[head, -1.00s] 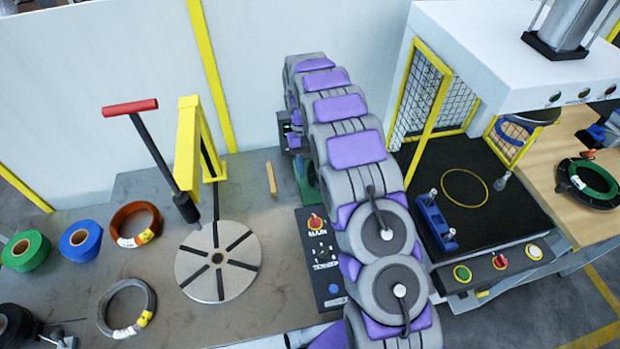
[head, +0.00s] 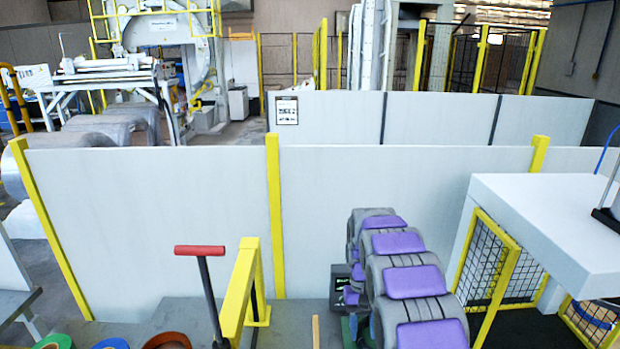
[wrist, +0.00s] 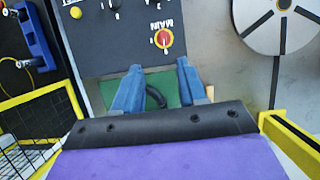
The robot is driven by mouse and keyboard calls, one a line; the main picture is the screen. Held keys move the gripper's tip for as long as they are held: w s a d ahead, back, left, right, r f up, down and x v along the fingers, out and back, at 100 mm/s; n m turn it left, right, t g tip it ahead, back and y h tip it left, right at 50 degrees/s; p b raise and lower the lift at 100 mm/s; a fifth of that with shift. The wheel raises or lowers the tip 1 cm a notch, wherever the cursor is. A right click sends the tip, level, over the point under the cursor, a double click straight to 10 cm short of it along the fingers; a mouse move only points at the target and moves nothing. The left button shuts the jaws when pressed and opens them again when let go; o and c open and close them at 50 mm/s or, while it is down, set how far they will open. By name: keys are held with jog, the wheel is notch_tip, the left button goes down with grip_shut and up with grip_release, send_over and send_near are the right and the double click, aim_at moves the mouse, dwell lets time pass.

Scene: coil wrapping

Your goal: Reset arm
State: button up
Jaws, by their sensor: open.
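My arm, in grey and purple segments, reaches away from me in the head view.
A yellow post (head: 240,290) and a red-handled lever (head: 200,250) stand left of my arm. Coils (head: 166,341) show at the lower left. A white machine housing with yellow mesh guards (head: 485,270) is at the right. The slotted disc (wrist: 280,22) shows in the wrist view.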

jog(key=s+r+b, duration=0.2)
jog(key=s+r, duration=0.5)
jog(key=s, duration=0.3)
jog(key=s+f+t+b, duration=0.1)
jog(key=s+t+b, duration=0.1)
jog(key=s, duration=2.7)
jog(key=shift+s+b, duration=0.25)
jog(key=shift+b, duration=0.6)
jog(key=shift+f, duration=0.1)
